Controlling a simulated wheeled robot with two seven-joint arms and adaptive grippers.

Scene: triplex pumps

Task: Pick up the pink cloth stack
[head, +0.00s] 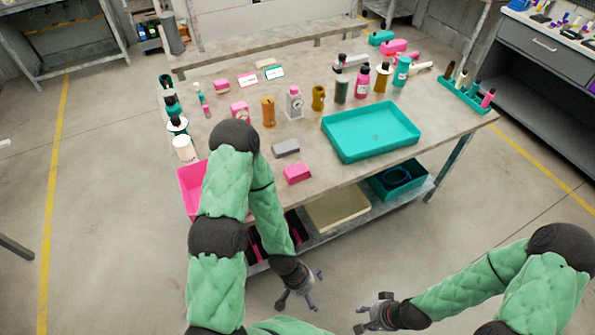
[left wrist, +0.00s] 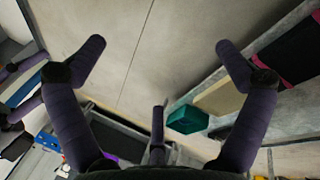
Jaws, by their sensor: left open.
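The pink cloth stack (head: 297,173) appears as a small pink block near the front edge of the table, just in front of a grey stack (head: 286,147). I cannot make out its folds. It does not show in the left wrist view. My left gripper (head: 301,289) hangs low in front of the table, below and apart from the pink stack. Its fingers are spread wide and empty in the left wrist view (left wrist: 160,50), with floor between them. My right gripper (head: 371,312) is low over the floor, away from the table; its small fingers look apart and empty.
A teal tray (head: 372,131) lies right of the pink stack. A pink bin (head: 190,191) is at the table's left edge, beside my left arm. Bottles stand behind. The lower shelf holds a cream board (head: 338,207) and a teal bin (head: 397,182). The floor in front is clear.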

